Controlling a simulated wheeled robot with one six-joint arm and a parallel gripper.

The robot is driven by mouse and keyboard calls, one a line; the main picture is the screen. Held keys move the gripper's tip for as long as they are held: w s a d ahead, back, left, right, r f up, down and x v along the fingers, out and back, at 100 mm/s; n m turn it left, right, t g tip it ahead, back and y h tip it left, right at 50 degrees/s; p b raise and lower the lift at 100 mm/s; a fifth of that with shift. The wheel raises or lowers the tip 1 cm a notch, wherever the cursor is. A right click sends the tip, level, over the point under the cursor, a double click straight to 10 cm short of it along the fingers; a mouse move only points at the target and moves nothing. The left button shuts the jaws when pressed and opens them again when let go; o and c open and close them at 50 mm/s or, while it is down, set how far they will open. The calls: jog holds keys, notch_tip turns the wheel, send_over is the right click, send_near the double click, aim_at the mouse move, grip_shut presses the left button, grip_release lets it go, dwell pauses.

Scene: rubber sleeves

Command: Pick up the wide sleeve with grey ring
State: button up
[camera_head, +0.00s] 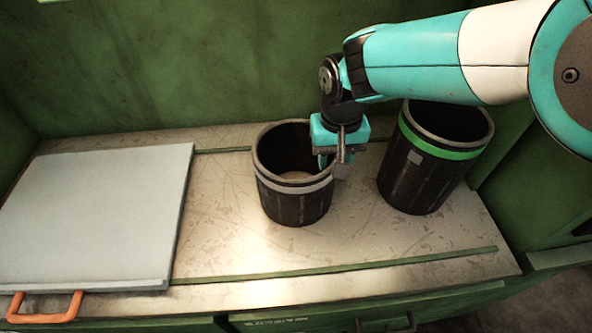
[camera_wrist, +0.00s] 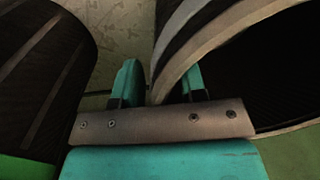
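The wide black sleeve with the grey ring (camera_head: 293,207) stands upright on the worktop, at the middle of the head view. Its open top faces up. In the wrist view its curved rim and grey band (camera_wrist: 203,42) fill the upper right. My gripper (camera_head: 332,164) points down at the sleeve's right rim. In the wrist view my gripper (camera_wrist: 161,85) is open, with the rim between its teal fingers. One finger is inside the sleeve and the other outside. Gaps show beside the wall, so it does not look clamped.
A black sleeve with a green ring (camera_head: 425,180) stands close on the right, partly under my arm; it also shows at the left of the wrist view (camera_wrist: 42,80). A grey lid with an orange handle (camera_head: 95,215) lies at left. Green walls stand behind and right.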

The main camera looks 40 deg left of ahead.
grip_shut()
jog(key=shift+r, duration=0.1)
